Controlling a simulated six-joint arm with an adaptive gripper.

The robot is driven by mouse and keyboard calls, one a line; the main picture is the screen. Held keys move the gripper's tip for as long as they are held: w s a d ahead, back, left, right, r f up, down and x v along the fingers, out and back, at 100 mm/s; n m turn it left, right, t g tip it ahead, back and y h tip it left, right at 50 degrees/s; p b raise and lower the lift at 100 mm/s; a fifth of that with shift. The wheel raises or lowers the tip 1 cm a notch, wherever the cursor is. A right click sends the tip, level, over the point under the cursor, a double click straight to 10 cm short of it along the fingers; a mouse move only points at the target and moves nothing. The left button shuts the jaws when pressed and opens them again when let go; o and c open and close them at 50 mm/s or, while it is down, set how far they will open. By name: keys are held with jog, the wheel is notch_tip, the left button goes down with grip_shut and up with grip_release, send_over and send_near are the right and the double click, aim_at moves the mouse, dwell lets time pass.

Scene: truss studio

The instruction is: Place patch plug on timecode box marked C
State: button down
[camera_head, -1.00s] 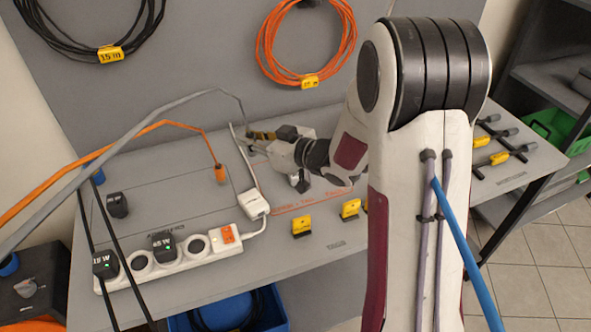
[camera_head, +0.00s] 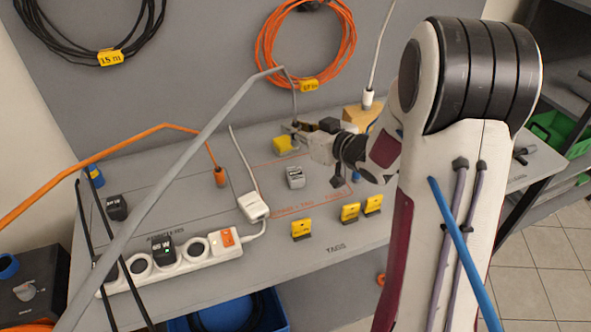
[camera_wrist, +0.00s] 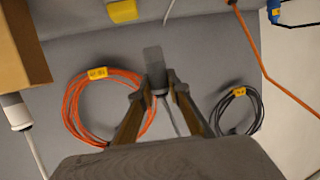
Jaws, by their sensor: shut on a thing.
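My gripper (camera_head: 298,127) is shut on a grey plug with a grey cable, above the back of the table. In the wrist view the fingers (camera_wrist: 160,92) pinch the grey plug (camera_wrist: 154,62), whose cable trails away behind it. A small yellow block (camera_head: 285,145) sits on the table just below and left of my gripper. A small grey box (camera_head: 295,178) stands inside the orange outline, in front of my gripper. I cannot read a letter C on either, so I cannot tell which is the timecode box.
A wooden block (camera_head: 358,116) holding a white plug stands right of my gripper. A white power strip (camera_head: 185,258), an orange plug (camera_head: 220,177) and a white adapter (camera_head: 253,206) are on the left. Yellow tags (camera_head: 301,229) stand at the front. Coiled cables hang behind.

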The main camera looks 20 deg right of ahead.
aim_at(296, 146)
jog(key=shift+f, duration=2.9)
jog(key=shift+f, duration=0.1)
jog(key=shift+f, duration=1.95)
jog(key=shift+f, duration=0.15)
jog(key=c, duration=1.9)
grip_release()
jog(key=shift+s+r, duration=0.1)
jog(key=shift+r, duration=0.1)
jog(key=shift+v, duration=5.9)
